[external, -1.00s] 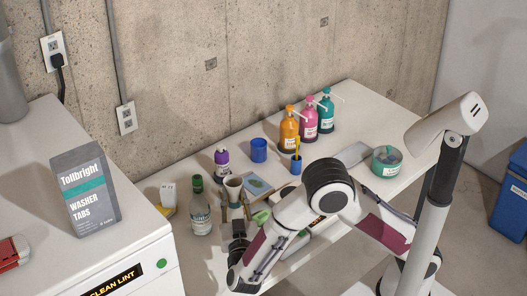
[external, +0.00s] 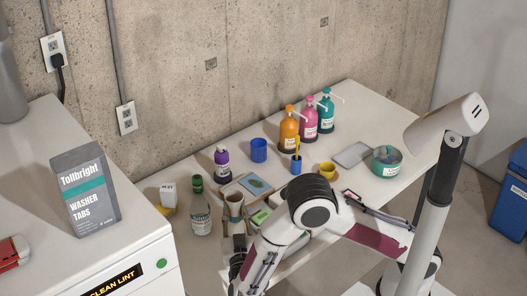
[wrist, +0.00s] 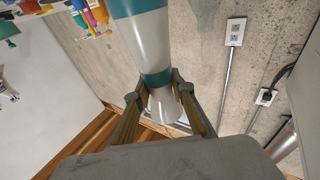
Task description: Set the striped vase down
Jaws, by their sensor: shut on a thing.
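The striped vase (wrist: 145,45) has white and teal bands and fills the upper middle of the wrist view. My gripper (wrist: 162,95) is shut on it near the teal band by its flared white end. In the external view the vase (external: 234,207) shows small and roughly upright, right of the clear bottle, with my gripper (external: 239,242) at its lower part. I cannot tell whether its base touches the white table (external: 200,160) or hangs above it. My arm hides some of the tabletop.
A green-capped bottle (external: 200,208) stands close left of the vase. A purple bottle (external: 222,163) and a framed picture (external: 254,185) lie behind it. A blue cup (external: 259,150), a yellow cup (external: 327,170) and several pump bottles (external: 310,118) stand farther back. Bare tabletop shows between the blue cup and pump bottles.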

